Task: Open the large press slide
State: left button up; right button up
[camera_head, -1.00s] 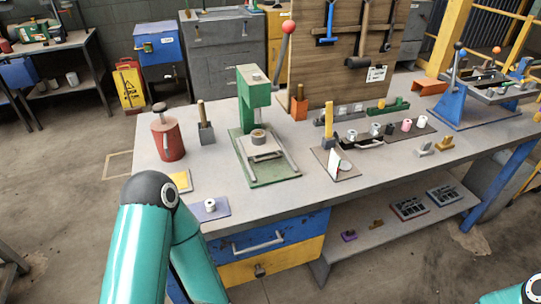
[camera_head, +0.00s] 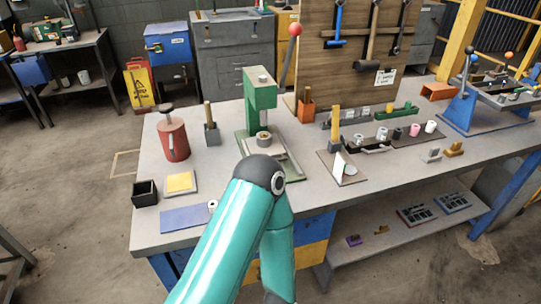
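A green press (camera_head: 261,100) stands on the workbench, with a long lever ending in a red ball (camera_head: 295,29) beside it. Its base plate (camera_head: 291,170) carries pale rails and a round piece (camera_head: 264,140) under the head. My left arm's teal links and dark elbow cover the front of this base, so I cannot tell how far its slide is out. A blue frame (camera_head: 462,97) with a tray and an orange-knobbed lever stands at the bench's right end. Neither of my grippers shows.
A red can (camera_head: 173,139), a black open box (camera_head: 145,193), a yellow-topped plate (camera_head: 180,182) and a blue-grey plate (camera_head: 186,218) are on the bench's left. An upright tool board (camera_head: 345,75) stands behind. Small cups (camera_head: 398,133) are right of the press.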

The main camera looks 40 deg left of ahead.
aim_at(272, 147)
jog(key=u, duration=0.1)
jog(key=k, duration=1.45)
jog(key=u, duration=0.3)
jog(key=i, duration=1)
jog(key=z, duration=0.05)
